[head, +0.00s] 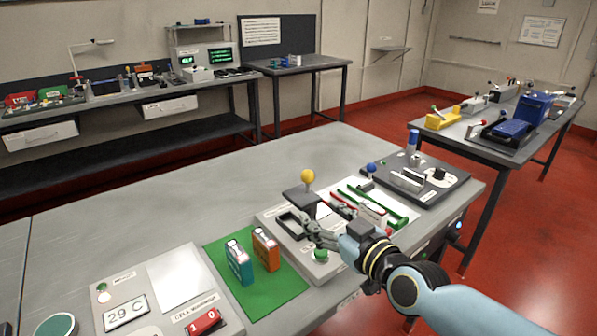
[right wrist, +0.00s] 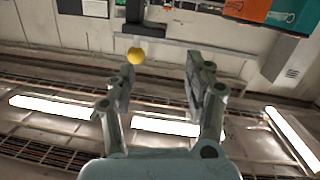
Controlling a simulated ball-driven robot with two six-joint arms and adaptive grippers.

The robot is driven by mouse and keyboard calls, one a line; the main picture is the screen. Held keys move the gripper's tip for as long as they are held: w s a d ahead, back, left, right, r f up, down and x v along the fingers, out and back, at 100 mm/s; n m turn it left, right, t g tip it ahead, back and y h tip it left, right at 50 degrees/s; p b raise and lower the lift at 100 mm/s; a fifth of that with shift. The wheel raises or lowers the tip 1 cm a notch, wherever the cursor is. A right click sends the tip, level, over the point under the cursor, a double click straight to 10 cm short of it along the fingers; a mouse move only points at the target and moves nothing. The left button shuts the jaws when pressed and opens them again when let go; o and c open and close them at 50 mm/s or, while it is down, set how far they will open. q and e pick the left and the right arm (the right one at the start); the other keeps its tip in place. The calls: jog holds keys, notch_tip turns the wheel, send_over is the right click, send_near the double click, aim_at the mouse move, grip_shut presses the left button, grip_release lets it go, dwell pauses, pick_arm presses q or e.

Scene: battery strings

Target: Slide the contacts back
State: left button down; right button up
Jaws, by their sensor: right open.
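A dark contact block (head: 301,198) with a yellow ball knob (head: 307,176) stands on the light fixture in the middle of the bench. The yellow knob also shows in the right wrist view (right wrist: 136,55), beyond and near the left finger. My right gripper (head: 312,229) is just in front of the block, above the fixture near a green button (head: 320,255). In the right wrist view its two fingers (right wrist: 163,75) are apart with nothing held between them. The gripper and wrist hide part of the fixture. My left gripper is out of view.
A teal battery (head: 239,265) and an orange battery (head: 266,250) stand on a green mat (head: 277,300). The bench is bare behind and left.

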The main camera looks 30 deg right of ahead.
aim_at(311, 180)
jog(key=w+d, duration=0.1)
jog(key=w, duration=0.3)
jog(key=w+d+r+h+b, duration=0.1)
jog(key=w, duration=0.2)
jog(key=w+d+r+m+t+h+b, duration=0.1)
jog(key=w+d, duration=0.1)
jog(key=w, duration=0.2)
jog(key=shift+w, duration=0.35)
jog(key=c, duration=1)
grip_shut()
jog(key=shift+w+f, duration=0.1)
jog(key=shift+f, duration=0.05)
